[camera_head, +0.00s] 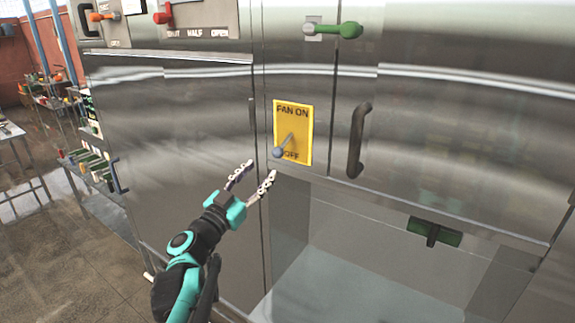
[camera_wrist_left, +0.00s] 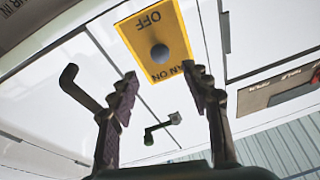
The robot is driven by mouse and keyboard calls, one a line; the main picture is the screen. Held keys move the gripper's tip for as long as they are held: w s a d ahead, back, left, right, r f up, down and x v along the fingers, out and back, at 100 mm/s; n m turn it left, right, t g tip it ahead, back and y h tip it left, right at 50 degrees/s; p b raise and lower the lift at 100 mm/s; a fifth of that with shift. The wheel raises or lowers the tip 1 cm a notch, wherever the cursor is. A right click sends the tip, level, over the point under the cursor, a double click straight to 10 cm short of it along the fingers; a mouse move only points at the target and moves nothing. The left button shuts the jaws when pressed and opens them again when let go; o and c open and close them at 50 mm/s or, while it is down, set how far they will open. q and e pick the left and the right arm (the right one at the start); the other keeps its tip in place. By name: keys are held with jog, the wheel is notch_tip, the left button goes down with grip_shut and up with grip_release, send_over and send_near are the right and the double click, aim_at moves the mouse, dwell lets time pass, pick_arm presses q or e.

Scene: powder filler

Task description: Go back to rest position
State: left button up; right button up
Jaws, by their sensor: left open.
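My left gripper (camera_head: 252,181) is open and empty in front of the steel machine, a little below and left of the yellow fan switch plate (camera_head: 307,130). The plate reads FAN ON at the top and OFF at the bottom. The fingers look apart from the lever. My right gripper is not in view.
A dark door handle (camera_head: 358,140) stands right of the plate. A green lever (camera_head: 338,30) sits above, and a red lever (camera_head: 163,16) at the upper left. Below is an open bay with a green handle (camera_head: 434,231). Shelves (camera_head: 75,150) and open floor lie left.

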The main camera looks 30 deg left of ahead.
pick_arm(q)
jog(key=s+d+f+g+h+b, duration=0.1)
jog(key=s+d+f+g+b, duration=0.15)
jog(key=d+f+b, duration=0.55)
jog(key=s+d+f+m+g+h+b, duration=0.15)
jog(key=d+f+g, duration=0.4)
jog(key=f, duration=0.75)
jog(key=s+d+f+n+g+h+b, duration=0.1)
jog(key=s+d+f+h+b, duration=0.1)
jog(key=d+f+b, duration=0.55)
jog(key=s+f+n+g+y+b, duration=0.1)
jog(key=s+f+b, duration=0.4)
jog(key=f, duration=0.8)
jog(key=s+f+n+g+y+b, duration=0.2)
jog(key=s+f+b, duration=0.4)
jog(key=f, duration=0.7)
jog(key=shift+s+d+f+g+y, duration=0.3)
jog(key=shift+s+f+g+y, duration=0.15)
jog(key=shift+g+y, duration=0.6)
jog(key=shift+t, duration=0.25)
jog(key=shift+o, duration=0.3)
